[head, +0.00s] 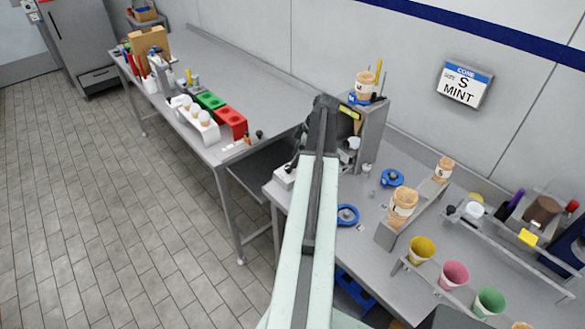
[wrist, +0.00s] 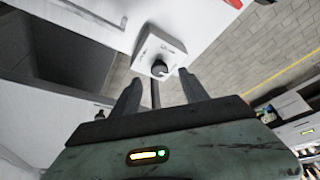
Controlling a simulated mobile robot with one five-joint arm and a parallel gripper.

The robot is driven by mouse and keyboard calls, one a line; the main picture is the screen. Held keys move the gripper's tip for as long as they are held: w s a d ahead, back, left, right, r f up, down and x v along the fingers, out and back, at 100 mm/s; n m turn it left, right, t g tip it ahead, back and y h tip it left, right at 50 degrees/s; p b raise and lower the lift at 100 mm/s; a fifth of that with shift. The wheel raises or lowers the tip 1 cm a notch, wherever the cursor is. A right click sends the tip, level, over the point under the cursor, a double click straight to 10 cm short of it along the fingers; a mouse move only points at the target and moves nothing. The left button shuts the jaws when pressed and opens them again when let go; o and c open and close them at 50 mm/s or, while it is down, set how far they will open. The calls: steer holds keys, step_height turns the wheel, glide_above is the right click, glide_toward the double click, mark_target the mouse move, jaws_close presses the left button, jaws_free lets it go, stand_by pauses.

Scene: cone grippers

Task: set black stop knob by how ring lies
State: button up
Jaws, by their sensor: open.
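In the wrist view a small white box (wrist: 156,45) carries a round black knob (wrist: 159,69) on its near face. My gripper (wrist: 162,84) is open, with its two dark fingers apart on either side of the knob's line; I cannot tell whether they touch it. The knob's setting is too small to read. In the head view the white box (head: 284,177) sits at the bench's left end, partly behind my arm. A blue ring (head: 347,215) lies flat on the bench right of my arm. Another blue ring (head: 392,178) lies farther back, near the cone rack.
A grey machine (head: 370,135) with a cone on top stands behind my arm. A rack with cones (head: 403,203) and several coloured cups (head: 455,274) fill the right. A wall sign (head: 465,83) reads "CONE S MINT". A long table (head: 240,75) stands at left; the tiled floor there is clear.

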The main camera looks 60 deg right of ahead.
mark_target(289, 170)
steer(key=b+x, duration=0.2)
steer(key=x, duration=0.2)
steer(key=shift+s+d+f+b, duration=0.1)
steer(key=shift+b, duration=0.2)
steer(key=shift+w+f+b, duration=0.25)
steer(key=shift+f+b, duration=0.1)
steer(key=shift+r, duration=0.1)
